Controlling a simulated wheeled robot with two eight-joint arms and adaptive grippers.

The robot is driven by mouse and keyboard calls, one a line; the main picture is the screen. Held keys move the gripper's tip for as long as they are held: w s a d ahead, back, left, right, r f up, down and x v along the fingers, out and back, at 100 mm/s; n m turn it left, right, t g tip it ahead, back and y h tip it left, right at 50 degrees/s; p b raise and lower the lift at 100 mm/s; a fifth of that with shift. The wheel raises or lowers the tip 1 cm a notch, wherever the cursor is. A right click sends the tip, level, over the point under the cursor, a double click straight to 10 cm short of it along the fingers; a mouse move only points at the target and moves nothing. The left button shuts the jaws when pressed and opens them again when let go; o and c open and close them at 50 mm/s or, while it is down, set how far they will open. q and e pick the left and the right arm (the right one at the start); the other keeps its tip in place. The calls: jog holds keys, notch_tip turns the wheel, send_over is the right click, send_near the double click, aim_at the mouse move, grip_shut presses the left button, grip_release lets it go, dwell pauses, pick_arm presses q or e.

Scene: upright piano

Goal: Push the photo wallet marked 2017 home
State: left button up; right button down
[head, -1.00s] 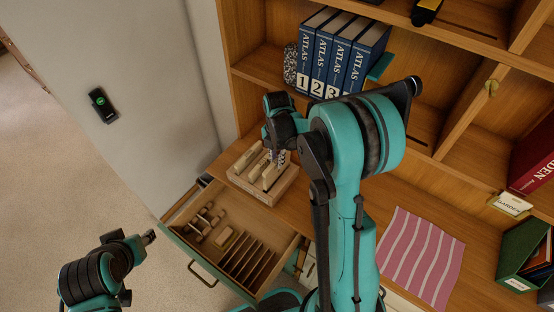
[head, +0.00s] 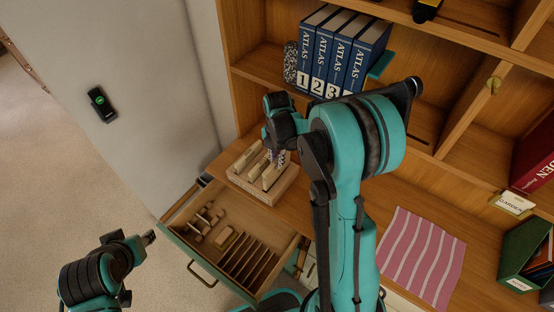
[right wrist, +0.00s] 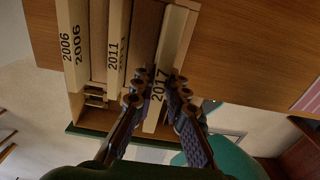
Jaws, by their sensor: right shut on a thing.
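The pale photo wallet marked 2017 (right wrist: 160,85) stands in the right slot of a wooden rack (head: 262,192). Its near end reaches farther out than those of the wallets marked 2006 (right wrist: 75,50) and 2011 (right wrist: 116,45). My right gripper (right wrist: 158,97) is shut on the 2017 wallet, one finger on each side. In the head view, my right gripper (head: 277,155) is over the rack and partly hides this wallet. My left gripper (head: 148,238) is low at the left, away from the rack; its fingers are too small to read.
An open drawer (head: 192,266) with dividers and small wooden pieces lies below the rack. Blue atlas volumes (head: 338,55) stand on the shelf behind. A pink striped cloth (head: 420,255) lies on the desk to the right, near a green box (head: 515,260).

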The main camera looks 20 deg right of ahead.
aim_at(277, 169)
jog(key=shift+f+b, duration=1.15)
jog(key=shift+f, duration=0.25)
dwell(1.5)
jog(key=shift+f+b, duration=1.35)
dwell(0.5)
jog(key=c, duration=1.5)
grip_release()
jog(key=shift+o, duration=0.2)
jog(key=shift+r, duration=0.1)
notch_tip(277, 169, up, 12)
jog(key=shift+f, duration=0.1)
